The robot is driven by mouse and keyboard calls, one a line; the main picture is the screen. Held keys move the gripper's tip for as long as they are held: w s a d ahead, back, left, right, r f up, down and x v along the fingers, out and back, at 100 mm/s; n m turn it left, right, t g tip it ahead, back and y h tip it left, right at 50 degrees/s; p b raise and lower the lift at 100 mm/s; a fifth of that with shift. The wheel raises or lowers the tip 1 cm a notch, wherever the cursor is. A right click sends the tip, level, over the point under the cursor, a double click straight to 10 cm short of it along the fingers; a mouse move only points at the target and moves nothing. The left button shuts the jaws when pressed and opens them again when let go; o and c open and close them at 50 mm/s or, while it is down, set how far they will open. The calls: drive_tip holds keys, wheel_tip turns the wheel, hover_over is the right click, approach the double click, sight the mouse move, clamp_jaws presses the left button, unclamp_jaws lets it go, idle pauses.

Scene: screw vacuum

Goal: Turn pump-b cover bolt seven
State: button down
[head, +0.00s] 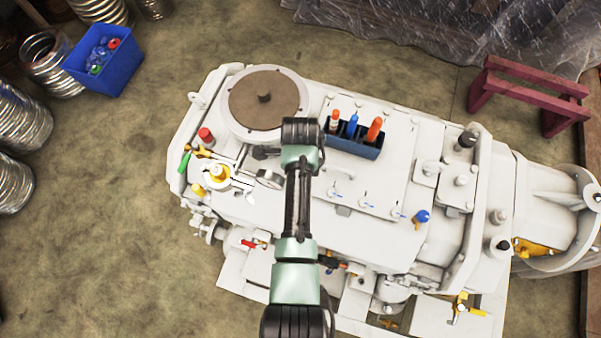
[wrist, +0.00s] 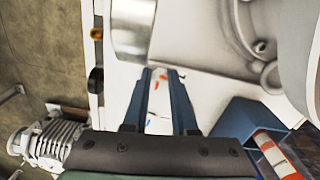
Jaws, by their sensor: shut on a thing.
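In the head view my arm reaches over the white vacuum pump (head: 384,135), and its dark wrist hides the fingers. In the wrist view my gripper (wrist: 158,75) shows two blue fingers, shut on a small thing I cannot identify. Small orange-red marks show on the white surface between the fingers. Several bolts (head: 396,213) with blue marks lie along the front of a pale cover plate (head: 388,165). I cannot tell which one is bolt seven. Whether the gripper touches any bolt is hidden.
A dark blue tool holder (head: 368,152) with a white-and-orange, a blue and an orange handle stands right of my wrist. A brown-topped round flange (head: 238,110) is left. A blue bin (head: 72,66) and a dark red stand (head: 484,92) are on the floor.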

drive_tip(key=n+p, duration=0.1)
drive_tip(key=n, duration=0.4)
drive_tip(key=shift+n, duration=0.3)
drive_tip(key=n+p, duration=0.1)
drive_tip(key=n, duration=0.3)
drive_tip(key=n+p, duration=0.1)
drive_tip(key=n, duration=1)
drive_tip(key=shift+s+p, duration=0.1)
drive_tip(key=shift+p, duration=0.2)
drive_tip(key=n, duration=0.5)
drive_tip(key=shift+f+n, duration=0.1)
drive_tip(key=shift+n, duration=0.3)
drive_tip(key=n, duration=0.4)
drive_tip(key=shift+s+n+p, duration=0.1)
drive_tip(key=shift+n+p, duration=0.2)
drive_tip(key=shift+p, duration=0.1)
drive_tip(key=n, duration=0.4)
drive_tip(key=shift+s+a+n, duration=0.1)
drive_tip(key=shift+n, duration=0.2)
drive_tip(key=n, duration=0.4)
drive_tip(key=shift+n, duration=0.3)
drive_tip(key=shift+f, duration=0.1)
